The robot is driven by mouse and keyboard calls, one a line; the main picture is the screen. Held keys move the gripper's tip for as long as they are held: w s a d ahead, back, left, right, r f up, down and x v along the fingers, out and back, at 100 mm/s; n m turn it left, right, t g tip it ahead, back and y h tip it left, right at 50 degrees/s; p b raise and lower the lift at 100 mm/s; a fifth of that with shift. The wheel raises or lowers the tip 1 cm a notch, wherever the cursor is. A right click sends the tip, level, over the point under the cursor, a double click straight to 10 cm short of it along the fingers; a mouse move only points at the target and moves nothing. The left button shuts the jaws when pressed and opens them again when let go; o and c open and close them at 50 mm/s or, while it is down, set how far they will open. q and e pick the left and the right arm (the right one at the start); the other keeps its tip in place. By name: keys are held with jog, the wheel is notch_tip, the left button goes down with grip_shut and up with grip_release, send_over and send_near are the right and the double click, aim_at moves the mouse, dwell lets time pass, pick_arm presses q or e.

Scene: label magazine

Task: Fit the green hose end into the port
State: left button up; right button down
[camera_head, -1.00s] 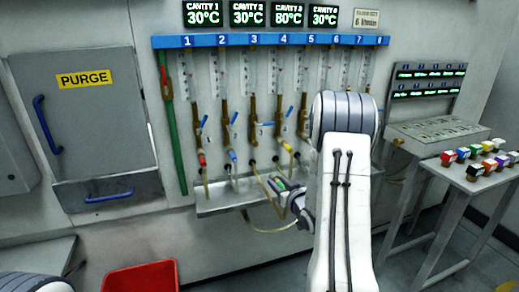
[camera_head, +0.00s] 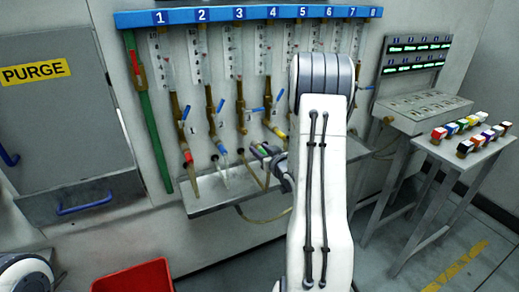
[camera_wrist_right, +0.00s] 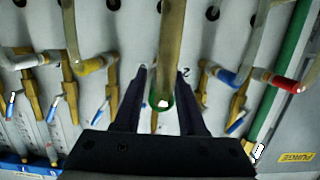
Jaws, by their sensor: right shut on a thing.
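The green hose end (camera_wrist_right: 160,103) is a green ring on a tan hose, in the middle of the right wrist view. My right gripper (camera_wrist_right: 161,76) is shut on it, a finger on each side. In the head view the right gripper (camera_head: 268,153) is small and partly behind my arm, above the drip tray. A brass valve (camera_wrist_right: 154,122) shows partly behind the hose end, apparently at station 3. I cannot tell for sure which opening is the port, or any gap to it. My left gripper is out of view.
Red-ended (camera_head: 187,157) and blue-ended (camera_head: 222,150) hoses hang at stations 1 and 2. A yellow-collared hose (camera_wrist_right: 92,65) flanks the gripper. The metal tray (camera_head: 205,200) lies below. A red bin (camera_head: 135,277) and a stand with coloured blocks (camera_head: 465,148) are farther off.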

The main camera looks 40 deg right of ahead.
aim_at(257, 143)
jog(key=shift+a, duration=0.1)
jog(key=shift+r+x, duration=0.2)
jog(key=shift+x, duration=0.7)
jog(key=shift+r+x, duration=0.15)
jog(key=shift+x, duration=0.75)
jog(key=shift+r+x, duration=0.2)
jog(key=shift+x, duration=0.7)
jog(key=shift+w, duration=0.2)
jog(key=shift+b, duration=0.55)
jog(key=shift+w+d+r, duration=0.1)
jog(key=shift+w+d, duration=0.05)
jog(key=shift+w, duration=0.4)
jog(key=shift+w+d, duration=0.2)
jog(key=shift+w, duration=0.4)
jog(key=shift+c, duration=2)
grip_release()
jog(key=b+v, duration=0.1)
jog(key=v, duration=0.9)
jog(key=shift+s+a, duration=0.1)
jog(key=shift+s, duration=0.15)
